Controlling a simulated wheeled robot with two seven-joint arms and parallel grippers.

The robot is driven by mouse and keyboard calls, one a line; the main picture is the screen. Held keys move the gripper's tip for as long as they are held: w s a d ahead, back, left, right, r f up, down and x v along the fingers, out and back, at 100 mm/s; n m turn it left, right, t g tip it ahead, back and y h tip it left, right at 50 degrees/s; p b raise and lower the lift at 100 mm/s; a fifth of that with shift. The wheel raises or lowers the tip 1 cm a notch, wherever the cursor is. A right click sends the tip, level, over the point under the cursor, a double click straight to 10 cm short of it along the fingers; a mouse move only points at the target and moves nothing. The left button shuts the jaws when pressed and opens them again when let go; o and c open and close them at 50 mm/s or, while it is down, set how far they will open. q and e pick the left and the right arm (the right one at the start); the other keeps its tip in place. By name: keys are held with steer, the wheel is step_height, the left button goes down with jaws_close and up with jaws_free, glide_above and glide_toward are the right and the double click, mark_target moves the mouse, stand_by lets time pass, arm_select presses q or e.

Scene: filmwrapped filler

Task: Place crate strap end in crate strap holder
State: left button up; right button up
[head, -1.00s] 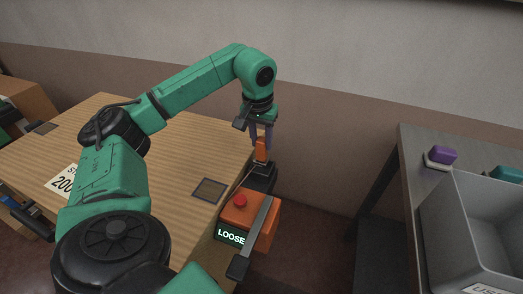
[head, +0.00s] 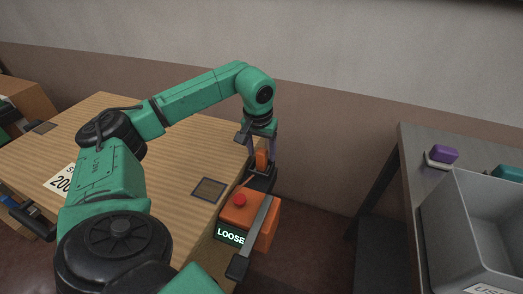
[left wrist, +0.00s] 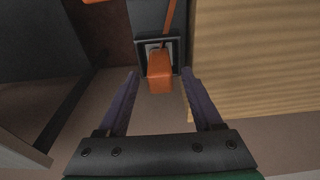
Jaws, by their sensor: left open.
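The orange crate strap end (head: 262,159) stands at the dark crate strap holder (head: 262,180) beside the crate's right edge. In the left wrist view the strap end (left wrist: 160,74) sits at the holder's dark frame (left wrist: 143,44), and an orange strap runs upward from it. I cannot tell how deep it sits. My left gripper (head: 261,152) is open, its purple fingers on either side of the strap end. In the left wrist view the fingers (left wrist: 160,80) show gaps on both sides, so it is not gripped. My right gripper is not in view.
An orange box (head: 237,213) with a red button and a "LOOSE" display stands in front of the holder, with a grey lever. The wooden crate (head: 190,150) lies left. A shelf (head: 410,145) with a grey bin (head: 455,235) and purple block (head: 444,153) stands right.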

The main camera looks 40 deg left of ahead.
arm_select(q)
step_height(320, 180, up, 12)
steer(key=s+p, duration=0.1)
steer(key=shift+s+d+f, duration=0.15)
steer(key=shift+s+d, duration=0.15)
